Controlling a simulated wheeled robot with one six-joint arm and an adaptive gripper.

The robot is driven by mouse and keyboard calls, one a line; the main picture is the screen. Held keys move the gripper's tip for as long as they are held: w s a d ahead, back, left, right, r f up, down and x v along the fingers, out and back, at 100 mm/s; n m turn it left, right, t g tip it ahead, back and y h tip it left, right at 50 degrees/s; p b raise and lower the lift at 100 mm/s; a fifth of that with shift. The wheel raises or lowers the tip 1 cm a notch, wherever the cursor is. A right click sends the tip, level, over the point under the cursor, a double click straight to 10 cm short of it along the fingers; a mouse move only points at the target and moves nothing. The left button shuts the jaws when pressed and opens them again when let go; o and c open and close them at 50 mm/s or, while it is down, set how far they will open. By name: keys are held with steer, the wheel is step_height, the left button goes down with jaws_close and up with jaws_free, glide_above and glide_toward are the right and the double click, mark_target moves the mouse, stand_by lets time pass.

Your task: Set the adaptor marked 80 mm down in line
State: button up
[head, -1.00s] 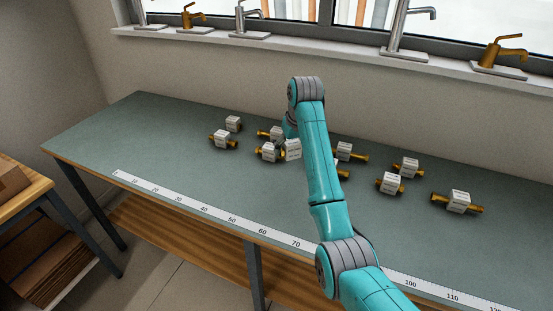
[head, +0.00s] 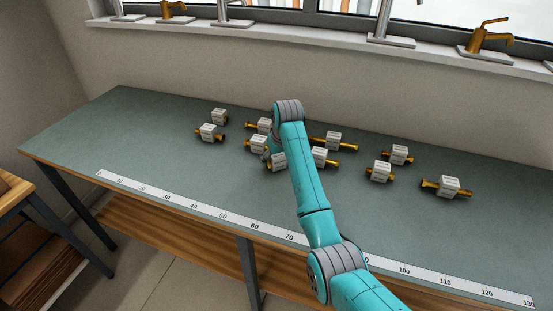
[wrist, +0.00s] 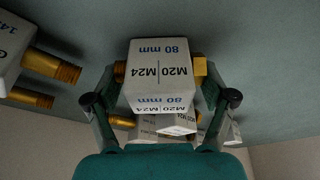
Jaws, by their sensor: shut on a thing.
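The adaptor marked 80 mm (wrist: 158,72) is a white block with brass threaded ends, labelled M20|M24, in the wrist view. My gripper (wrist: 160,98) is shut on it, with one finger on each side. In the head view the held adaptor (head: 277,163) shows just left of my arm, in front of the row of other adaptors. My arm hides most of the gripper there, and I cannot tell how high the block is above the bench. The long white ruler strip (head: 215,215) runs along the bench's front edge; my arm covers part of it.
Several similar adaptors lie on the green bench (head: 130,130), among them ones at left (head: 209,132), just behind the held one (head: 258,145), right of my arm (head: 320,157) and far right (head: 449,186). The bench between them and the ruler is clear. Taps stand on the windowsill (head: 300,35).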

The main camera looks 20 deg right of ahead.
steer(key=shift+f, duration=0.15)
steer(key=o, duration=1.1)
steer(key=shift+c, duration=0.2)
